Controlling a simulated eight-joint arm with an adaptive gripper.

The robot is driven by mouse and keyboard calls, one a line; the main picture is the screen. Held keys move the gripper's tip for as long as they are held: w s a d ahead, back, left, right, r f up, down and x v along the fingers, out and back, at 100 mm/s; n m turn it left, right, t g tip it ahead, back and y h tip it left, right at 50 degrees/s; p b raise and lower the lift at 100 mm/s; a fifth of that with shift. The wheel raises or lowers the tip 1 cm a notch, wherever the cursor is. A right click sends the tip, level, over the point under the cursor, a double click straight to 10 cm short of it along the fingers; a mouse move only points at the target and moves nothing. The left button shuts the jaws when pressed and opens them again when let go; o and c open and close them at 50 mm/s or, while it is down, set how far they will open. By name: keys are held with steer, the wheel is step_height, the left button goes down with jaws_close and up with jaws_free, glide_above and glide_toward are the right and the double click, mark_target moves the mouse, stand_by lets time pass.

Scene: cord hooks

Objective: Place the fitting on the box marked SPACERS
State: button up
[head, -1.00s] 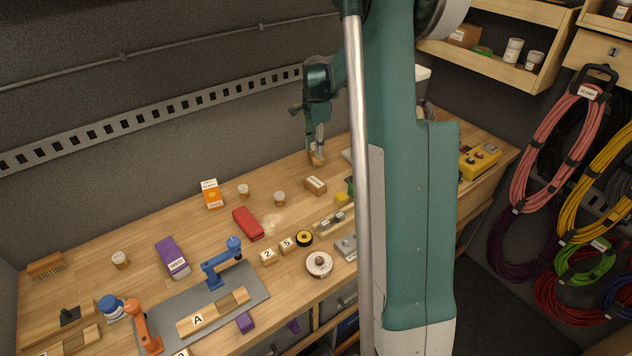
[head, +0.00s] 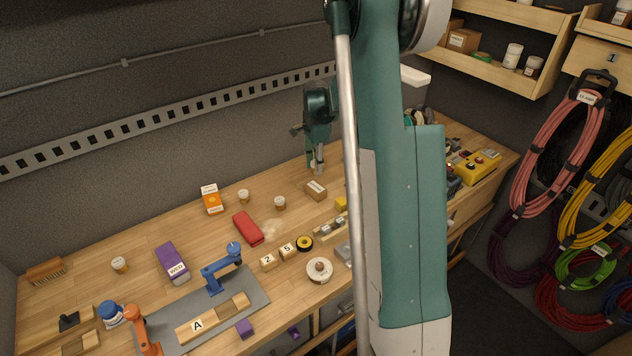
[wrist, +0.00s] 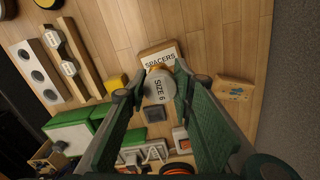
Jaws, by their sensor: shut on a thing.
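The fitting is a pale round piece marked SIZE 6 (wrist: 159,88). In the wrist view it sits between the fingertips of my gripper (wrist: 161,90), which is shut on it. The box marked SPACERS (wrist: 153,51) is a small brown carton with a white label, just beyond the fitting, which overlaps its near edge in that view. In the head view the box (head: 316,191) stands on the bench, and my gripper (head: 317,168) points down behind it. Whether the fitting touches the box cannot be told.
My arm hides part of the bench.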

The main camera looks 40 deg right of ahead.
mark_target(316, 186)
steer(key=shift+f, duration=1.9)
steer(key=shift+f, duration=0.1)
steer(key=shift+f+p, duration=0.35)
steer(key=shift+f, duration=1.45)
steer(key=shift+f, duration=0.15)
steer(key=o, duration=0.9)
steer(key=shift+r, duration=0.2)
steer(key=shift+r+b, duration=0.45)
steer(key=shift+r, duration=5.55)
